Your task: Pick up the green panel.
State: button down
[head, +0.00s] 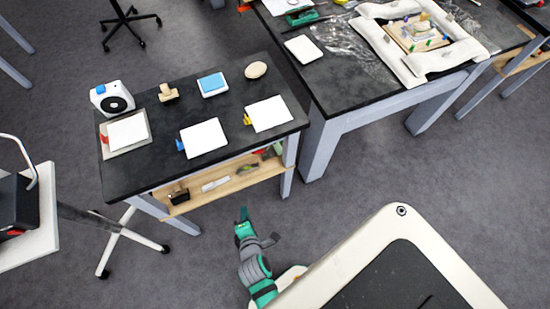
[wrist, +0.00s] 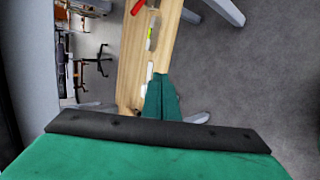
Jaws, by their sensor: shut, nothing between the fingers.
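My gripper (head: 243,213), green and dark grey, hangs over the floor in front of the small dark table, apart from everything. Its fingers are together and empty; in the wrist view the green fingers (wrist: 160,82) point at the wooden lower shelf. I cannot clearly make out a green panel. A small green item (head: 301,17) lies at the back left of the right-hand table, with its shape too small to tell. It is far from my gripper.
The small dark table (head: 228,98) holds several white pads, a blue-topped block (head: 212,84) and a white device (head: 112,98). Its wooden shelf (head: 212,193) holds small tools. The right-hand table (head: 345,80) has a padded frame (head: 400,68). A white cart (head: 28,240) stands left.

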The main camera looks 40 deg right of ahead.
jog(key=w+d+f+n+g+h, duration=0.2)
jog(key=w+d+f+n, duration=0.15)
jog(key=w+d, duration=0.2)
jog(key=n+g+h, duration=0.2)
jog(key=n+g, duration=0.1)
jog(key=n, duration=0.2)
send_near(278, 153)
jog(key=f, duration=0.3)
jog(key=a+f, duration=0.1)
jog(key=shift+s+f, duration=0.2)
jog(key=shift+s, duration=0.15)
jog(key=w+d, duration=0.1)
jog(key=d, duration=0.1)
jog(key=shift+w+d+f, duration=0.1)
jog(key=shift+w+d, duration=0.25)
jog(key=shift+d, duration=0.05)
jog(key=shift+w+d+n, duration=0.25)
jog(key=shift+w+d, duration=0.05)
jog(key=shift+d, duration=0.1)
jog(key=shift+w+d, duration=0.55)
jog(key=shift+d, duration=0.3)
jog(key=shift+s+a, duration=0.1)
jog(key=shift+s, duration=0.05)
